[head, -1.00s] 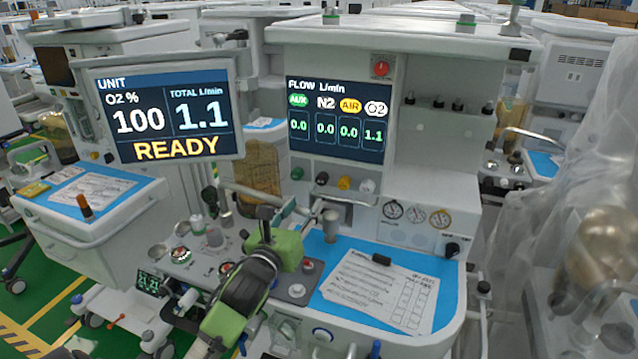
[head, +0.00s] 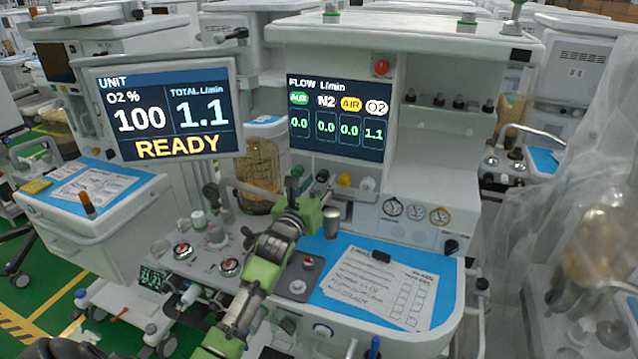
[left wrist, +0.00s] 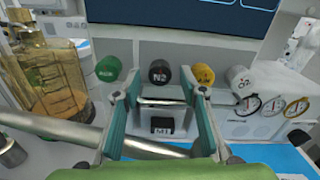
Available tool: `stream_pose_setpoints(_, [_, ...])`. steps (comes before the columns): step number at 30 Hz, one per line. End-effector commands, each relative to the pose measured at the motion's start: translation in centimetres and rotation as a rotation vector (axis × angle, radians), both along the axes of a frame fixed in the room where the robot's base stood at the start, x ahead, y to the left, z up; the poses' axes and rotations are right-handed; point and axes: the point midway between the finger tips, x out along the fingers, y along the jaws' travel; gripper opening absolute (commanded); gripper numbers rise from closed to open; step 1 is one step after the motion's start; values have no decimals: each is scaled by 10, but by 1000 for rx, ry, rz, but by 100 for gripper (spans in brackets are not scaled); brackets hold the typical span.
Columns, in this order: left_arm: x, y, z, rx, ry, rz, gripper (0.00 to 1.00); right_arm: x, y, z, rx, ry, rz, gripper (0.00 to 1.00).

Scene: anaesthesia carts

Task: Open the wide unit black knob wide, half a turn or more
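The black knob (head: 322,176), marked N2 in the left wrist view (left wrist: 159,73), is in the knob row under the flow screen (head: 337,118) of the wide unit. The screen reads 0.0 under N2. My left gripper (head: 298,184) is just in front of this row in the head view. In the left wrist view my left gripper (left wrist: 162,78) is open, its two green fingers spread. The black knob shows between the fingertips, and I see no contact. My right gripper is not in view.
A green knob (left wrist: 108,66) is left of the black one; a yellow knob (left wrist: 203,75) and a white knob (left wrist: 239,78) are right of it. A metal bar (left wrist: 160,102) lies below. An amber canister (head: 260,170) stands to the left. Papers (head: 380,287) lie on the worktop.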

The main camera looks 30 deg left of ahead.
Motion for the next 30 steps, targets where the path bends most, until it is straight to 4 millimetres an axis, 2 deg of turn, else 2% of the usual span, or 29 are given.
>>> stream_pose_setpoints(2, [0,0,0,0,0,0,36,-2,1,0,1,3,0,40])
stream_pose_setpoints(6, [0,0,0,0,0,0,0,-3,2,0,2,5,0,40])
stream_pose_setpoints(20, [0,0,1,-64,-15,-1,0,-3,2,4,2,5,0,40])
stream_pose_setpoints(30, [0,-1,2,-315,-74,-2,0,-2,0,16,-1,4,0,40])
